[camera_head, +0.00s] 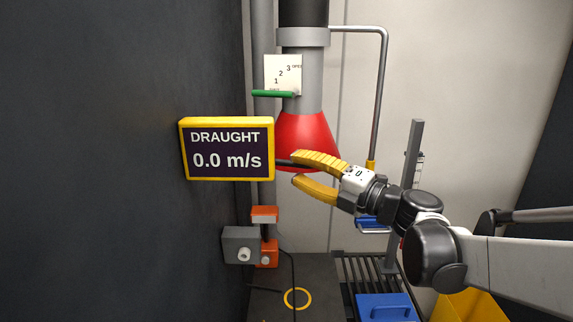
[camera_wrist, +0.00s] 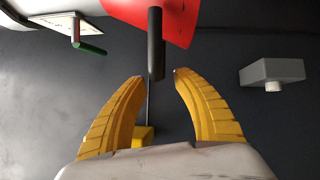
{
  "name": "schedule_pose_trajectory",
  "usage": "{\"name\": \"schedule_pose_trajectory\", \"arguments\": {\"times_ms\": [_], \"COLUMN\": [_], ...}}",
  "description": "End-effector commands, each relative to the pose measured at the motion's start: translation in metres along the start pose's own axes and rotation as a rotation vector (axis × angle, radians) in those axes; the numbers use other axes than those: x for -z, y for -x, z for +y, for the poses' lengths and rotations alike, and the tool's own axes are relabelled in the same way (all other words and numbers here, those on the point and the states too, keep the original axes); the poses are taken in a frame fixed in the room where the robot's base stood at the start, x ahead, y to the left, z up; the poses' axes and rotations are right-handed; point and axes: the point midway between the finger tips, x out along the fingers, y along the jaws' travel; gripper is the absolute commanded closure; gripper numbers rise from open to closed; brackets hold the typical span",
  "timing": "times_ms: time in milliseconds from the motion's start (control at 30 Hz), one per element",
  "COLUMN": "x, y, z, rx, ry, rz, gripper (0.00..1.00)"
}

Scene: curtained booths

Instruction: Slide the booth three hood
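The red cone-shaped hood (camera_head: 303,130) hangs under a grey duct in the head view; part of it shows at the top of the wrist view (camera_wrist: 183,20). A dark bar handle (camera_wrist: 156,45) sticks out from the hood; its near end lies between or just beyond my fingertips, and the exact depth is unclear. In the head view a short piece of the dark handle (camera_head: 284,162) shows left of my upper finger. My gripper (camera_head: 295,168) is open, yellow fingers apart, in front of the hood's lower edge. No finger is clearly touching the handle.
A yellow-framed draught display (camera_head: 227,149) reading 0.0 m/s is close on the left. A green lever (camera_head: 273,93) sits at a numbered plate (camera_head: 283,74). A grey box (camera_head: 241,246), an orange clamp (camera_head: 265,214) and a grey upright post (camera_head: 412,170) stand nearby. A yellow ring (camera_head: 297,298) lies below.

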Motion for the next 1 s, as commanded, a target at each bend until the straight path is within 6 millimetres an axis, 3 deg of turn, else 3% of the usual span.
{"name": "schedule_pose_trajectory", "arguments": {"times_ms": [200, 400, 833, 1000], "x": [-0.001, 0.000, -0.001, -0.026], "y": [0.050, 0.075, 0.079, 0.085], "z": [0.000, 0.000, 0.001, 0.012], "rx": [0.001, 0.000, -0.006, -0.100], "ry": [0.001, 0.001, -0.004, -0.105], "rz": [-0.004, -0.002, -0.012, -0.220], "gripper": [0.64, 0.64, 0.64, 0.64]}}
